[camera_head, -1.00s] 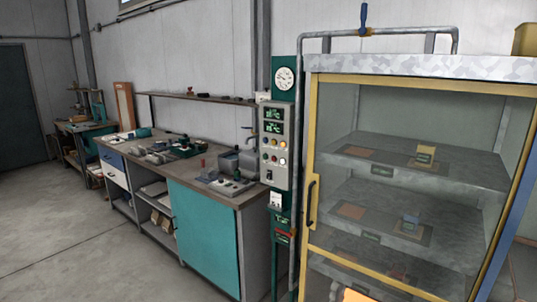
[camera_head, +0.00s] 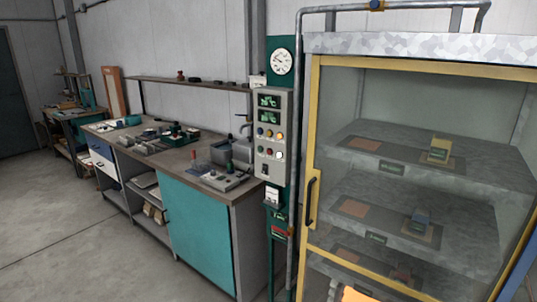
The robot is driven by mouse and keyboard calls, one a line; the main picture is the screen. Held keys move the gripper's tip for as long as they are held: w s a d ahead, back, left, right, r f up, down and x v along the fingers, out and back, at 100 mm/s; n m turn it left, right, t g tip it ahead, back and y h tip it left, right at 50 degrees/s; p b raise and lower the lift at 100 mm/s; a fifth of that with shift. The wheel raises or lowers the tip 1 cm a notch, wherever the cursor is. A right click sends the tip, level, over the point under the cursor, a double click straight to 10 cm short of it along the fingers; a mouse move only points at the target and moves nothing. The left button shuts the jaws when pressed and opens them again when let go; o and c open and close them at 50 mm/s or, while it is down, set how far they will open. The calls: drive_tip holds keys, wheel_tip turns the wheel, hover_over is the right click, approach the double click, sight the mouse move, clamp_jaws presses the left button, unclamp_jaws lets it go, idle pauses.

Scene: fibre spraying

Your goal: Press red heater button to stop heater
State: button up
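The grey control panel (camera_head: 271,138) stands upright on a green post between the workbench and the glass-fronted cabinet. It has two green-lit displays (camera_head: 269,108) and two rows of small round buttons (camera_head: 269,142) below them. Some buttons look reddish, one yellow and one white. They are too small to tell which is the red heater button or whether it is pressed. A round white gauge (camera_head: 282,62) sits above the panel.
The cabinet (camera_head: 312,150) has a yellow-framed glass door with a dark handle (camera_head: 311,202) just right of the panel. Left of it is a workbench (camera_head: 212,250) with tools. A grey pipe (camera_head: 297,120) runs beside the panel. Open floor (camera_head: 70,230) lies left.

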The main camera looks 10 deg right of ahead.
drive_tip(key=shift+s, duration=0.2)
drive_tip(key=c, duration=0.5)
drive_tip(key=shift+w, duration=0.1)
clamp_jaws()
idle(0.7)
